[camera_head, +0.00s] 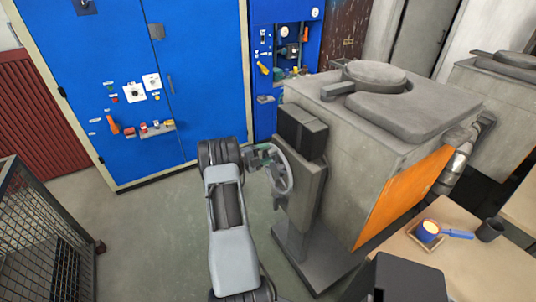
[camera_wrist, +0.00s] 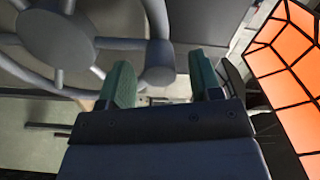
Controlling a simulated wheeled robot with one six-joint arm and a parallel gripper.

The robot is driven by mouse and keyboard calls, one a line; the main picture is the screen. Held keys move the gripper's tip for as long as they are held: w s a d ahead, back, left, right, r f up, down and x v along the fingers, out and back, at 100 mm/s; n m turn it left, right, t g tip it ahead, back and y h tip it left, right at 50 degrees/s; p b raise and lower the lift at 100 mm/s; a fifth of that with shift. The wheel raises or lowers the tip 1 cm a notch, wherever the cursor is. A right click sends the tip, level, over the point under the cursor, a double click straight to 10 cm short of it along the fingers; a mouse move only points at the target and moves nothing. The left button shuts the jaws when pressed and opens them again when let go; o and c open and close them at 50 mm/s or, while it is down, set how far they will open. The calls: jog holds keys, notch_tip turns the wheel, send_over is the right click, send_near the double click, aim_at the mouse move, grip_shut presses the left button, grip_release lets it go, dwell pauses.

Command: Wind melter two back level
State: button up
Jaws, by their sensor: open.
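A grey melter (camera_head: 345,130) with a round lid stands at the centre right of the head view. Its spoked handwheel (camera_head: 285,180) is on the side facing my arm. In the wrist view the handwheel (camera_wrist: 60,40) fills the upper left, with a stubby crank knob (camera_wrist: 158,68) on its rim. My gripper (camera_head: 267,154) is beside the wheel's upper left. In the wrist view my gripper (camera_wrist: 162,80) has its green fingers apart, and the knob appears between their tips. I cannot tell whether either finger touches it. No number marking the melter is readable.
A second grey melter (camera_head: 485,95) stands at the far right. An orange panel (camera_head: 405,195) is on the nearer melter's side. Blue cabinets (camera_head: 205,80) stand behind; a mesh cage (camera_head: 40,240) is left.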

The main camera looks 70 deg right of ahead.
jog(key=b+v, duration=0.2)
jog(key=v, duration=1)
jog(key=shift+b, duration=0.3)
jog(key=shift+a, duration=0.1)
